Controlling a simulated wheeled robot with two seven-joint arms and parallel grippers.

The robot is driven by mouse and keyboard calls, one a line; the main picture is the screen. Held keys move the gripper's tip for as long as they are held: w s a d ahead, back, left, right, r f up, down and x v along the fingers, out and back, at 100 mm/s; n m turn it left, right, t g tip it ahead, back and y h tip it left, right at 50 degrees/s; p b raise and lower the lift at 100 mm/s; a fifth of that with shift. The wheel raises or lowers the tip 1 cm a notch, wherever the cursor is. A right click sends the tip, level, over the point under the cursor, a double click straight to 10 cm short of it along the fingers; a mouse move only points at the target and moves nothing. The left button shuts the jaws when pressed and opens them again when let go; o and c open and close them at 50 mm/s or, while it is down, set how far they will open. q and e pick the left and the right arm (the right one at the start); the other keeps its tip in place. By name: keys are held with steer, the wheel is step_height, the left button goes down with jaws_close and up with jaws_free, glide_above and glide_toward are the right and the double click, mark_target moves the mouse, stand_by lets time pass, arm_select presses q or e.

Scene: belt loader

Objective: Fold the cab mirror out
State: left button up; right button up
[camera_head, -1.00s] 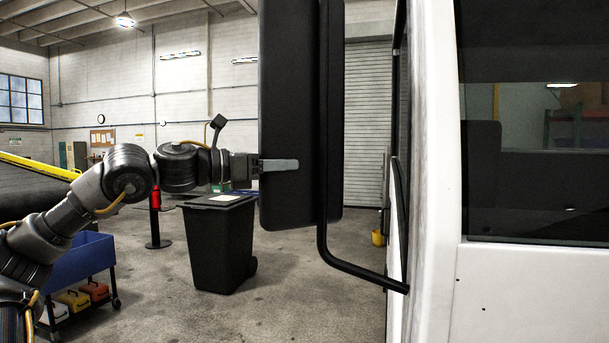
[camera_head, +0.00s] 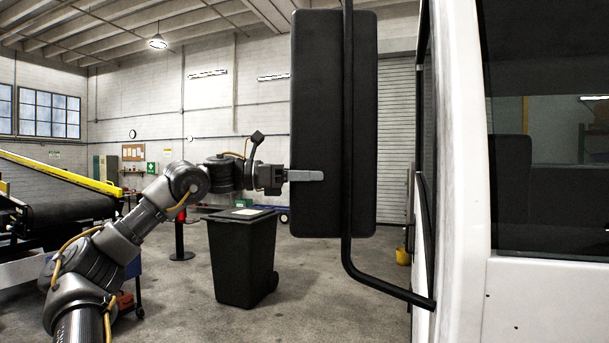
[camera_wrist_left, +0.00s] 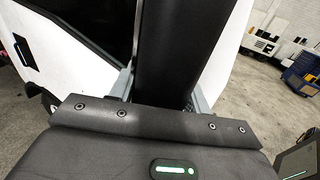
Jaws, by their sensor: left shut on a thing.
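The cab mirror (camera_head: 320,120) is a tall black panel on a bent black tube arm (camera_head: 348,230) that joins the white cab (camera_head: 455,200) at the right. My left gripper (camera_head: 305,175) is shut on the mirror's left edge, with one pale finger lying across its near face. In the left wrist view the dark mirror (camera_wrist_left: 178,50) stands between the two fingers of my left gripper (camera_wrist_left: 160,95), with the white cab behind it at the left. The far finger is hidden behind the mirror in the head view. My right gripper is not in view.
A black wheeled bin (camera_head: 242,260) stands on the floor below my left forearm. A belt loader conveyor (camera_head: 60,210) with a yellow rail is at the left. A yellow bucket (camera_head: 403,256) sits near the cab. Open concrete floor lies between the bin and the cab.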

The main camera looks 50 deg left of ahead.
arm_select(q)
steer(key=shift+a+r, duration=0.35)
steer(key=shift+r, duration=0.05)
stand_by(0.4)
steer(key=o, duration=1)
steer(key=shift+w, duration=0.15)
steer(key=o, duration=0.3)
steer(key=shift+w+f, duration=0.2)
steer(key=shift+w, duration=0.15)
steer(key=shift+w+f+y, duration=0.25)
steer(key=shift+w+y, duration=0.05)
steer(key=shift+b+v, duration=3.05)
steer(key=shift+v, duration=2.6)
steer(key=shift+s+d+f, duration=0.1)
steer(key=shift+d, duration=0.05)
